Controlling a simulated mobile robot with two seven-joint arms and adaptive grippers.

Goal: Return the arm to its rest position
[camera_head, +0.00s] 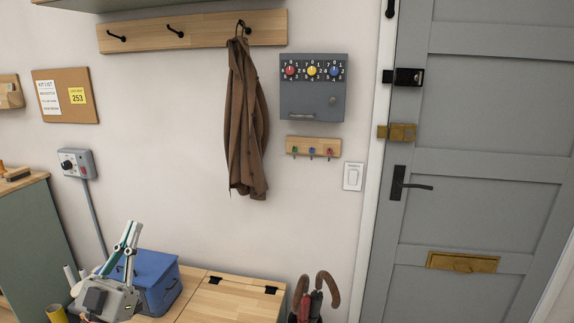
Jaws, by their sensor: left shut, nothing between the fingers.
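My left gripper (132,228) is at the lower left of the head view, pointing up. Its fingers are shut with nothing between them. It is in front of a blue box (158,280) and hides part of that box's left side. I cannot tell whether it touches the box. My right gripper is not in view.
The blue box stands on a wooden bench top (228,301). A brown coat (246,130) hangs from a hook rail (200,32). A grey dial box (313,88) is on the wall. Curved brown handles (329,287) stand near a grey door (480,150). A green cabinet (38,240) is at left.

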